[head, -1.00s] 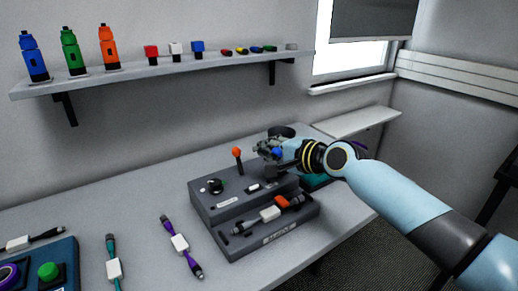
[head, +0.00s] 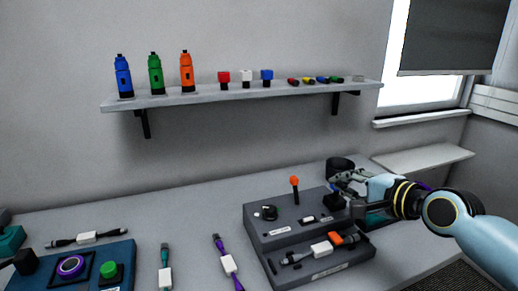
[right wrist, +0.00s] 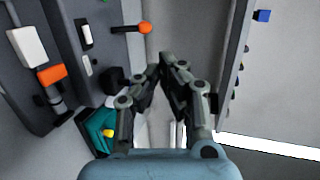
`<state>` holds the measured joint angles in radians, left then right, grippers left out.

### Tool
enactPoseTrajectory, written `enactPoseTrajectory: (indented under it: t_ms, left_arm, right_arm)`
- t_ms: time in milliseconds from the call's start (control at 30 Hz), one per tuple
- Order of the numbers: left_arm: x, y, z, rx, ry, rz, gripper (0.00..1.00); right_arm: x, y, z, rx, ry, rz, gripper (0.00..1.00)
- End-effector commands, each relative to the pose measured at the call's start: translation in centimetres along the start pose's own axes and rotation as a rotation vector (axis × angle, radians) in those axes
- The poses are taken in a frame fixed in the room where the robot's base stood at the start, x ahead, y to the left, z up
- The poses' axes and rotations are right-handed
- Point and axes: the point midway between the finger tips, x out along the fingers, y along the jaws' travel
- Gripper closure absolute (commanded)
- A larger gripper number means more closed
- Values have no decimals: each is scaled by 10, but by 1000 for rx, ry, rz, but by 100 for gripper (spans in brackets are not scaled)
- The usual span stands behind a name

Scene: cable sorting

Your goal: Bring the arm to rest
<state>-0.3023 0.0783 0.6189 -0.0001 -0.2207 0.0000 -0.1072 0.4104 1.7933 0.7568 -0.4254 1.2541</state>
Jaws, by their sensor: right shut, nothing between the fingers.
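My right gripper (head: 337,184) is at the back right of the grey control panel (head: 262,216), near a dark round object (head: 341,165). In the right wrist view its fingers (right wrist: 165,62) are together with nothing seen between them. A cable with a white label and orange connector (head: 336,238) lies in the tray at the front of the panel. The cable also shows in the right wrist view (right wrist: 50,76). My left gripper is not in view.
An orange-tipped lever (head: 294,183) stands up from the panel. Other cables lie on the table, including a purple one (head: 228,264). A shelf (head: 215,94) with bottles and small blocks is on the wall. The table left of the panel has free room.

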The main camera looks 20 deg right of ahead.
Motion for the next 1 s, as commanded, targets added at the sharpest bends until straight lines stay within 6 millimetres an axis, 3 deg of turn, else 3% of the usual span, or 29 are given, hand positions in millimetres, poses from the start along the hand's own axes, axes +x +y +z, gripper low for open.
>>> enactPoseTrajectory:
  t_ms: [67,167,300,433,633,900,933,1000]
  left_arm:
    - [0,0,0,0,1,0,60]
    - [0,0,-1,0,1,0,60]
    - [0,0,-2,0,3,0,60]
    - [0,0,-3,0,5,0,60]
    - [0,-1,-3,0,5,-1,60]
    - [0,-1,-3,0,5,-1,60]
    - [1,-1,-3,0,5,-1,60]
    - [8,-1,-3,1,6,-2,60]
  right_arm:
    - [-2,3,4,-21,-5,12,100]
    - [-12,21,26,-145,-38,84,100]
    - [-55,69,73,-535,-138,291,100]
    - [-103,101,95,-858,-237,470,100]
    - [-167,126,106,-1168,-373,677,100]
    - [-248,138,107,-1414,-560,904,100]
    - [-254,141,107,-1430,-579,926,100]
    - [-238,165,102,-1422,-581,927,100]
